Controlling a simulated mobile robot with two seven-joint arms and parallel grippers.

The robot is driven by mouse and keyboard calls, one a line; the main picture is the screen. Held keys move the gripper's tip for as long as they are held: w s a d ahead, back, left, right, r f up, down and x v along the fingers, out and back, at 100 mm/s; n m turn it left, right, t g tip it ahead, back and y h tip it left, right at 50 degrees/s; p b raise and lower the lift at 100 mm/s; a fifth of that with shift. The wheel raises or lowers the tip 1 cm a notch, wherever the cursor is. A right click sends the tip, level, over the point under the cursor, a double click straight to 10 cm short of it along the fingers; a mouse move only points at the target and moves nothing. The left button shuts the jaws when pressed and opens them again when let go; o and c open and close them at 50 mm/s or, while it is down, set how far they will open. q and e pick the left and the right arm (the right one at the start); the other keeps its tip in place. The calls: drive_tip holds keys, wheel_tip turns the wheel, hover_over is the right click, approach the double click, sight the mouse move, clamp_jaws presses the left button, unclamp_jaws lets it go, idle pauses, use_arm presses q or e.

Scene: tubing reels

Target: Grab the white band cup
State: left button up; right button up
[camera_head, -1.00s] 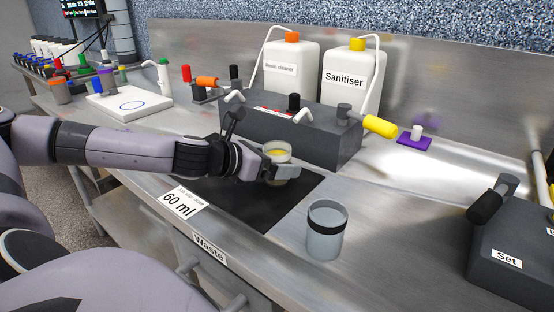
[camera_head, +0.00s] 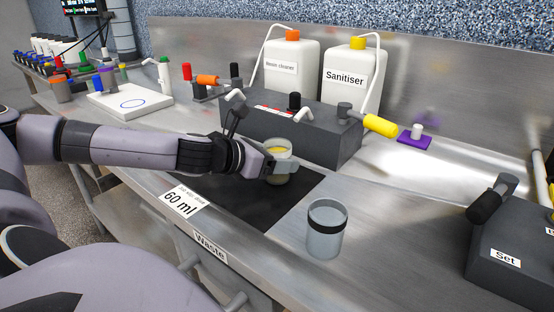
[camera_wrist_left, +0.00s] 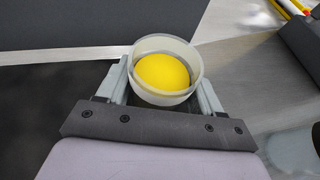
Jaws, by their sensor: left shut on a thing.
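The white band cup (camera_head: 279,149) is a clear cup with a pale rim and yellow contents, over the black mat (camera_head: 250,205) in front of the dark tap block. My left gripper (camera_head: 278,168) is shut on this cup. In the left wrist view the cup (camera_wrist_left: 167,98) stands between the two fingers of the left gripper (camera_wrist_left: 165,85), its yellow contents seen from above. I cannot tell whether its base touches the mat. A second clear cup with a black band (camera_head: 326,230) stands on the steel counter to the right. My right gripper is not in view.
The dark tap block (camera_head: 330,147) stands behind the cup, with a yellow-handled tap (camera_head: 380,126) jutting right. Two white bottles (camera_head: 345,75) stand behind it. A white tray (camera_head: 128,101) is at left. A dark Set block (camera_head: 510,255) is at far right. The counter between is clear.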

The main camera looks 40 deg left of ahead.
use_arm(q)
wheel_tip(320, 180, up, 20)
drive_tip(key=p, duration=0.9)
drive_tip(key=shift+f, duration=0.2)
